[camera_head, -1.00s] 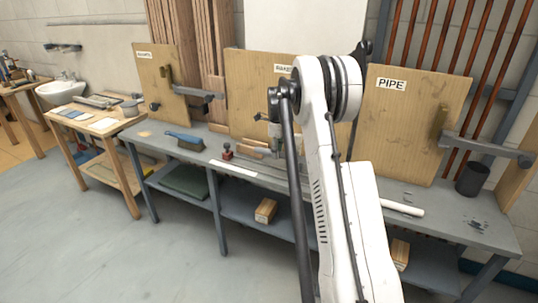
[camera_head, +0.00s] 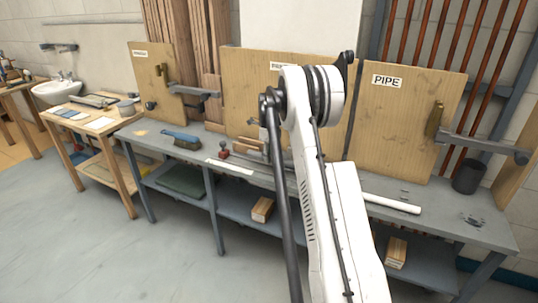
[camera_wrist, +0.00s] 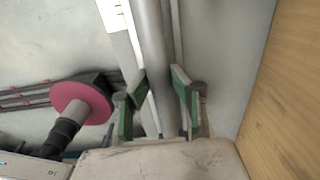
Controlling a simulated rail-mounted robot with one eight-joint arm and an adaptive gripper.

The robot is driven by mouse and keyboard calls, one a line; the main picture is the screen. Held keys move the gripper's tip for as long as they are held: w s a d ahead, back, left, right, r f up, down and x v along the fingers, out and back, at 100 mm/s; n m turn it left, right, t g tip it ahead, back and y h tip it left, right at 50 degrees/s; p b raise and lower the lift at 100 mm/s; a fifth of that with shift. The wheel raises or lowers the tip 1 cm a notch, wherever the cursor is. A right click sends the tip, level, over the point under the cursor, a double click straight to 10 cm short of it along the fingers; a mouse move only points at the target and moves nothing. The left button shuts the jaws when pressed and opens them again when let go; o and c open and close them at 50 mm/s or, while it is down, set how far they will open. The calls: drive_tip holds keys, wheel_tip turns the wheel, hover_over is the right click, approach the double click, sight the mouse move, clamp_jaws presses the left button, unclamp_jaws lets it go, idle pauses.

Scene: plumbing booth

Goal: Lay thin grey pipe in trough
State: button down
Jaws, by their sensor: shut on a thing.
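In the wrist view, a thin grey pipe (camera_wrist: 152,45) runs from the top edge down between the green-padded fingers of my gripper (camera_wrist: 158,98). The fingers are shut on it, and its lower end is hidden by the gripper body. In the head view my own arm covers most of the gripper and pipe, above the middle of the grey bench (camera_head: 330,185). I cannot clearly make out the trough or tell whether the pipe touches anything below.
A red-topped tool (camera_head: 224,154) stands on the bench; its red disc (camera_wrist: 80,104) is close left of my gripper. A wooden board (camera_wrist: 285,110) rises on the right.

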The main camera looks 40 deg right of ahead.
sight(269, 170)
drive_tip(key=shift+f+b, duration=1.25)
drive_tip(key=shift+f, duration=0.95)
drive_tip(key=c, duration=1.5)
unclamp_jaws()
drive_tip(key=shift+o, duration=0.2)
drive_tip(key=shift+r, duration=0.1)
wheel_tip(269, 170, up, 12)
